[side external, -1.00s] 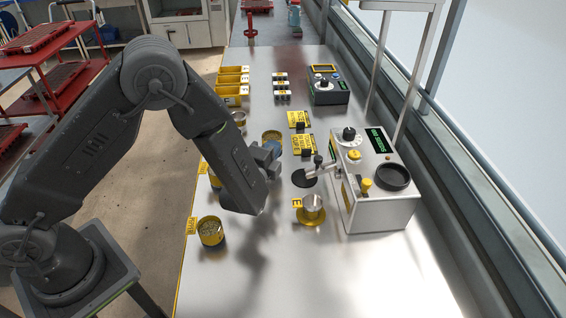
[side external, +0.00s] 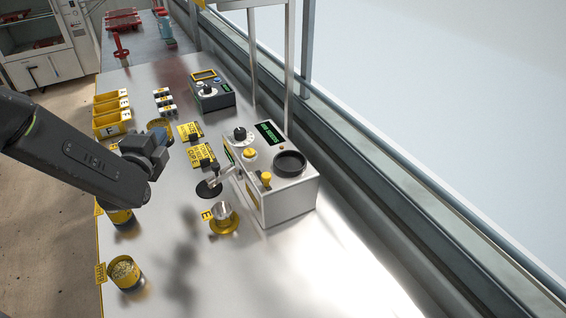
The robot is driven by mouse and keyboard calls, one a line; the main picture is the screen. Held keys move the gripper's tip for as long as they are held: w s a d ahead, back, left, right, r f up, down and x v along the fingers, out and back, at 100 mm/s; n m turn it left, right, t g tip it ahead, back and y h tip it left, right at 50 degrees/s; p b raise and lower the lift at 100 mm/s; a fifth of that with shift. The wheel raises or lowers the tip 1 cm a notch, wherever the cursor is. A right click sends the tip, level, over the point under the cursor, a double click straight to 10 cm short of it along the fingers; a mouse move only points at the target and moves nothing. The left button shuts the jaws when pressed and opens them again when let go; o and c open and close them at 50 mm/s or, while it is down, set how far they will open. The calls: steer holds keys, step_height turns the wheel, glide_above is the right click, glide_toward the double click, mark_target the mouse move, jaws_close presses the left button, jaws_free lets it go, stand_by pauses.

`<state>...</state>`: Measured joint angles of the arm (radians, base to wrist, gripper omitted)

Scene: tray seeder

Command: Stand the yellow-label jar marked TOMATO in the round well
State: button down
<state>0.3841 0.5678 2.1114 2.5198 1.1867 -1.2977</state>
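My gripper (side external: 148,150) is over the left half of the bench, seen from behind, with its fingers mostly hidden. A round jar with a dark yellowish rim (side external: 160,125) shows just beyond it; I cannot tell if they touch. A yellow-label jar of pale contents (side external: 125,273) stands at the front left, and another yellow jar (side external: 120,216) stands behind it, partly under my arm. No jar label is readable, so I cannot tell which is TOMATO. A round black-rimmed well (side external: 290,164) is in the top of the grey-white machine (side external: 287,204) and looks empty.
A metal cup (side external: 223,214) stands on a yellow round base near the machine, beside a black disc (side external: 208,189). Yellow sign plates (side external: 202,156), yellow bins (side external: 110,123) and a dark control box (side external: 210,92) lie farther back. The bench front is clear.

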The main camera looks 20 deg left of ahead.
steer(key=w+d+r+m+h, duration=0.25)
steer(key=d+r, duration=0.25)
steer(key=d, duration=0.4)
steer(key=w+d+r+m+h, duration=0.1)
steer(key=d+r+h, duration=0.25)
steer(key=d, duration=0.65)
steer(key=shift+y, duration=0.4)
steer(key=shift+s+d+f, duration=0.15)
steer(key=shift+d+f, duration=1.5)
steer(key=shift+d, duration=0.25)
steer(key=shift+s+d+f, duration=0.1)
steer(key=shift+d+f, duration=1.6)
steer(key=shift+d, duration=0.15)
steer(key=shift+s+d+f, duration=0.15)
steer(key=shift+d+f, duration=1.5)
steer(key=shift+d, duration=0.25)
steer(key=shift+f, duration=0.1)
steer(key=c, duration=1.4)
jaws_free()
steer(key=shift+f, duration=0.1)
steer(key=shift+o, duration=0.2)
